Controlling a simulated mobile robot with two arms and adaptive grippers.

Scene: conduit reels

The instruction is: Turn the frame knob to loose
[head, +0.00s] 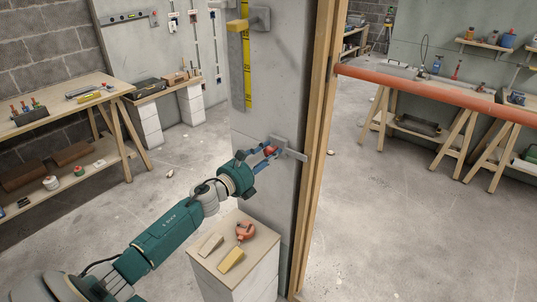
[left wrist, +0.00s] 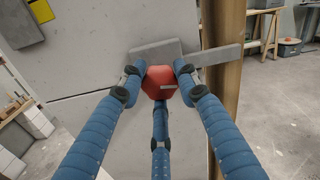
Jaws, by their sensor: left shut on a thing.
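The frame knob (left wrist: 160,82) is red and rounded with a short light mark on its face. It sits on a grey metal bracket (left wrist: 219,54) fixed to the grey panel beside the wooden frame post (head: 318,120). My right gripper is not in view.
A small block stand (head: 238,262) below the knob holds a yellow wedge (head: 231,260), a grey wedge and a red tool (head: 245,231). An orange pipe (head: 430,89) extends right from the post. A workbench (head: 70,105) stands left. Floor between is mostly clear.

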